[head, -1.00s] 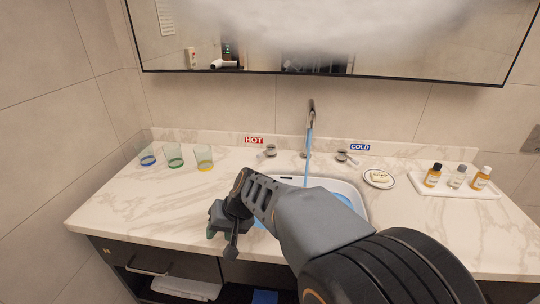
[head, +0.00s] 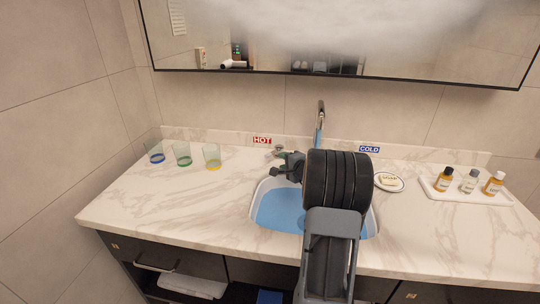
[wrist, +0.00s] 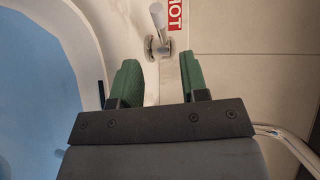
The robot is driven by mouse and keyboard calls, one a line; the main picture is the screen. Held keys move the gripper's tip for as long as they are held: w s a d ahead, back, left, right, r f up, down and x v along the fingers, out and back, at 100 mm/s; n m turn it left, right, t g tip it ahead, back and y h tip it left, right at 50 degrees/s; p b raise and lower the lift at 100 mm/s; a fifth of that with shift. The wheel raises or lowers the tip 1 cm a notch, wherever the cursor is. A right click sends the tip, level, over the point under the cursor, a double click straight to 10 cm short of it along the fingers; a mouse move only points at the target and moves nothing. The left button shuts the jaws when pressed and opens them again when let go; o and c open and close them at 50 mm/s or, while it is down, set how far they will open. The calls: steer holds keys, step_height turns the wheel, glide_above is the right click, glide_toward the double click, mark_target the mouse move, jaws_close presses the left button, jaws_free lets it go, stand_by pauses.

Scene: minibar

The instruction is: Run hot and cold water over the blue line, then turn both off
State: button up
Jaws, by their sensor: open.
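The spout (head: 321,110) on the back wall runs a blue stream of water (head: 318,138) down toward the sink (head: 254,205). Blue water (head: 280,208) stands in the sink; I cannot make out a blue line in it. The hot tap handle (wrist: 158,28) sits beside the red HOT label (wrist: 174,14), just beyond my fingertips in the wrist view. My gripper (wrist: 160,75) is open and empty, its green fingers pointing at that handle and apart from it. In the head view my arm hides the cold handle; the blue COLD label (head: 369,149) shows.
Three glasses, blue-based (head: 155,152), green-based (head: 182,155) and yellow-based (head: 212,158), stand left on the counter (head: 150,205). A soap dish (head: 400,186) and a tray (head: 457,195) with small bottles lie right. A mirror (head: 400,60) hangs above.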

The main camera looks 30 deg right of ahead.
mark_target(270, 153)
steer(key=p+x, duration=0.1)
steer(key=x, duration=0.9)
steer(key=shift+w+a+f, duration=0.1)
steer(key=shift+w, duration=0.15)
steer(key=shift+c, duration=0.2)
jaws_close()
